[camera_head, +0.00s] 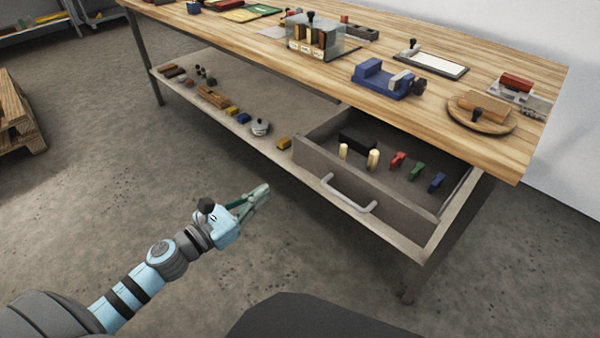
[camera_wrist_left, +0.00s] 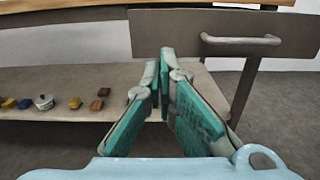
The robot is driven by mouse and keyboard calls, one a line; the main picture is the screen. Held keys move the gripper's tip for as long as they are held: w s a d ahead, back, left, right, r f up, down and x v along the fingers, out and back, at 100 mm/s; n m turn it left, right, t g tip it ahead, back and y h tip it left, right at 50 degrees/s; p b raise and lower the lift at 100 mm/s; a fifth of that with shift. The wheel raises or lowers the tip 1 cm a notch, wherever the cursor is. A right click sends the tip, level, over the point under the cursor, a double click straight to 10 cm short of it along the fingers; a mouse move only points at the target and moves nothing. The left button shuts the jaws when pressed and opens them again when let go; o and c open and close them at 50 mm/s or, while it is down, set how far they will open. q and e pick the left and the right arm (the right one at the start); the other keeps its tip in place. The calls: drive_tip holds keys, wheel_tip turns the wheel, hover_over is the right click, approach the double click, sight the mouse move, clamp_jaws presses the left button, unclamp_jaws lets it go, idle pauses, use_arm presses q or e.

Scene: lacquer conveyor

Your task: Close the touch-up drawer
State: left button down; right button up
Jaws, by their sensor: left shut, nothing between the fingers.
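The touch-up drawer (camera_head: 375,205) hangs open under the right part of the wooden workbench in the head view. Its grey front carries a pale bar handle (camera_head: 348,196). Inside lie small red, green and blue items and two pale cylinders. My left gripper (camera_head: 264,188) is shut and empty, in front of and to the left of the drawer, apart from it. In the left wrist view the fingertips (camera_wrist_left: 167,55) meet, and the drawer front (camera_wrist_left: 185,32) with its handle (camera_wrist_left: 240,42) is beyond and to the right. My right gripper is not in view.
The workbench (camera_head: 370,85) holds a blue vise (camera_head: 380,80), a round wooden board (camera_head: 482,118) and a glass-sided box (camera_head: 315,38). A lower shelf (camera_head: 225,105) bears several small items left of the drawer. A pallet (camera_head: 15,120) stands at left. Floor before the drawer is clear.

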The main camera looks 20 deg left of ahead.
sight(308, 160)
use_arm(q)
drive_tip(key=p+x, duration=0.3)
drive_tip(key=x, duration=0.8)
drive_tip(key=shift+w+d, duration=0.15)
drive_tip(key=shift+w, duration=0.15)
drive_tip(key=shift+w+d, duration=0.25)
drive_tip(key=shift+w, duration=0.4)
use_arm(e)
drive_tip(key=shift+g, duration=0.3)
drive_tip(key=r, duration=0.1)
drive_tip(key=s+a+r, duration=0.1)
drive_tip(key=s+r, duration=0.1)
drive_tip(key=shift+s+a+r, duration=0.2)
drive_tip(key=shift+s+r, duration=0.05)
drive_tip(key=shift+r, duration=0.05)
